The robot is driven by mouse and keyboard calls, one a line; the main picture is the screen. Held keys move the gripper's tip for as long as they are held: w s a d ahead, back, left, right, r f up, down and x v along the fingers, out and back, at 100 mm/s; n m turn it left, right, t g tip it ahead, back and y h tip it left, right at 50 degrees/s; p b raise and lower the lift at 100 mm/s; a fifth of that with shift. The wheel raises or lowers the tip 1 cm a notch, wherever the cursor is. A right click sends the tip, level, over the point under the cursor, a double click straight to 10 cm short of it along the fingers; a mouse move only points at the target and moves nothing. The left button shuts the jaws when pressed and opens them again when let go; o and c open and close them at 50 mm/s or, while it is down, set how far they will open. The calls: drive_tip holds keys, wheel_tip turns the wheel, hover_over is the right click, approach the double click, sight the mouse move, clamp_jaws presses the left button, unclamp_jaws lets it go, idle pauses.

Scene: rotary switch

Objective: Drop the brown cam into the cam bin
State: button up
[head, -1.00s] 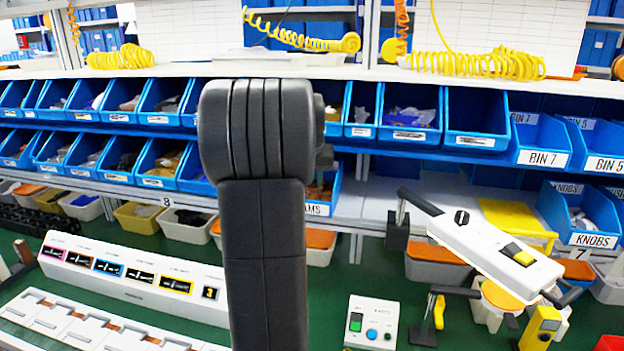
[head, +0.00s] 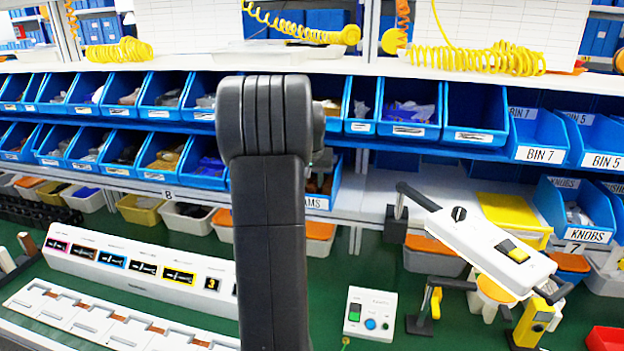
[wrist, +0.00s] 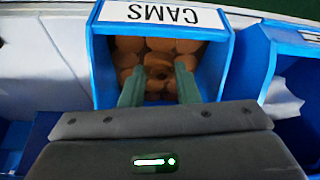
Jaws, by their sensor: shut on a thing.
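The cam bin is a blue bin with a white CAMS label (wrist: 163,14), upside down in the wrist view. It is filled with several round brown cams (wrist: 130,45). My gripper (wrist: 158,84) has its two grey-green fingers over the bin mouth. It is shut on a brown cam (wrist: 158,77) between the fingertips, which looks much like the cams behind it. How far it is above the pile I cannot tell. In the head view my dark arm hides the gripper and much of the cam bin (head: 318,203); only its right part shows.
Blue bins stand in rows on both sides, including a neighbouring bin (wrist: 285,85) close by at the right in the wrist view. A white switch box (head: 485,240) on a stand is at right in the head view. A long white panel (head: 140,265) lies at left.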

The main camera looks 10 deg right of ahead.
drive_tip(key=shift+f, duration=0.5)
drive_tip(key=o, duration=0.9)
drive_tip(key=shift+o, duration=0.2)
drive_tip(key=shift+r, duration=0.15)
drive_tip(key=shift+r, duration=0.3)
drive_tip(key=b+v, duration=0.2)
drive_tip(key=v, duration=1)
drive_tip(key=shift+r, duration=0.2)
drive_tip(key=shift+f, duration=0.1)
